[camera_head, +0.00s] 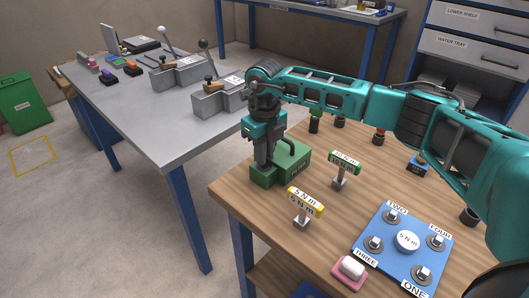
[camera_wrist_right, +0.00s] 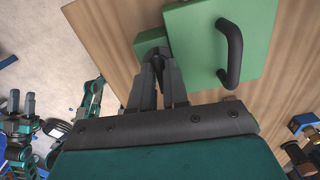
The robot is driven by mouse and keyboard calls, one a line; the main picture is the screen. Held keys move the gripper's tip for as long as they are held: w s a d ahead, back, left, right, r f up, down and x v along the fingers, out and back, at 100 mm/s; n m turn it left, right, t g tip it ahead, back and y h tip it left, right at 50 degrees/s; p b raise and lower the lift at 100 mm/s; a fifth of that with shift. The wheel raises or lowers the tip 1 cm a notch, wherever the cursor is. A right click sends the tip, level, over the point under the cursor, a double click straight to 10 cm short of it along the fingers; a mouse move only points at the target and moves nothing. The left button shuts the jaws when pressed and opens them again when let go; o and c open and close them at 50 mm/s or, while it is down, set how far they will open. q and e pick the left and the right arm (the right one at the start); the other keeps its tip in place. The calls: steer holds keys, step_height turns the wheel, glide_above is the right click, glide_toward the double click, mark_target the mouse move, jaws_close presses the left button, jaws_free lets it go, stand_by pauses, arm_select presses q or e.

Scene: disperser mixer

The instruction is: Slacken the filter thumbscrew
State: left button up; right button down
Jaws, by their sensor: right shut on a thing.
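A green housing (camera_head: 293,160) with a black handle stands on the wooden table near its left corner. In the right wrist view the green housing (camera_wrist_right: 205,45) shows from above, with a smaller green block (camera_wrist_right: 148,40) at its left side. My right gripper (camera_head: 264,165) points down at the left side of the housing. In the wrist view its fingers (camera_wrist_right: 158,62) close on a small dark part over the smaller block, which I take for the filter thumbscrew. The fingers hide most of it.
Beside the housing stand a yellow-topped torque tool (camera_head: 305,203) and a green-topped one (camera_head: 344,168). A grey table (camera_head: 140,110) with lever boxes stands behind left.

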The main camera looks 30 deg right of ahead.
steer(key=shift+n, duration=0.6)
steer(key=c, duration=1.3)
jaws_free()
steer(key=shift+o, duration=0.2)
steer(key=shift+r, duration=0.1)
step_height(320, 180, up, 13)
